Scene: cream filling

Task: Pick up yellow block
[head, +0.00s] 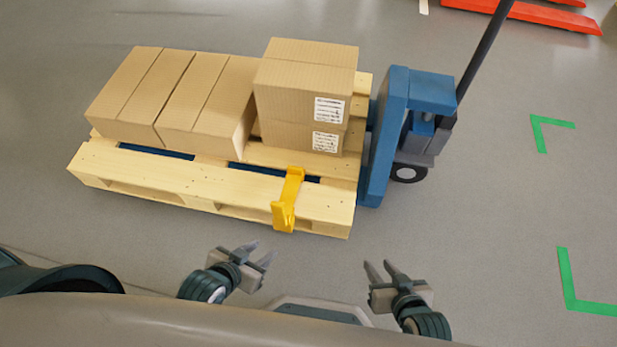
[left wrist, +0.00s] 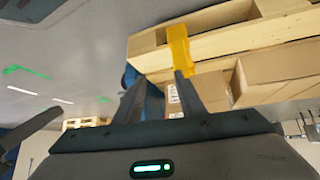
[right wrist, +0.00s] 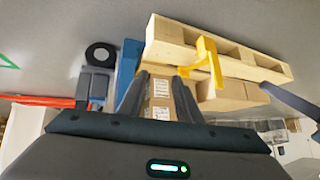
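The yellow block (head: 288,199) is a bracket-like piece on the near edge of the wooden pallet, right of its middle. It also shows in the left wrist view (left wrist: 179,46) and in the right wrist view (right wrist: 207,60). My left gripper (head: 262,252) is open and empty, below and left of the block in the head view. My right gripper (head: 378,268) is open and empty, below and right of the block. Neither gripper touches the block or the pallet (head: 210,187).
Cardboard boxes (head: 165,95) lie on the pallet, with a taller stack (head: 300,90) at its right. A blue pallet jack (head: 385,140) stands at the pallet's right end. Green floor marks (head: 565,285) lie at the right. The floor between pallet and grippers is clear.

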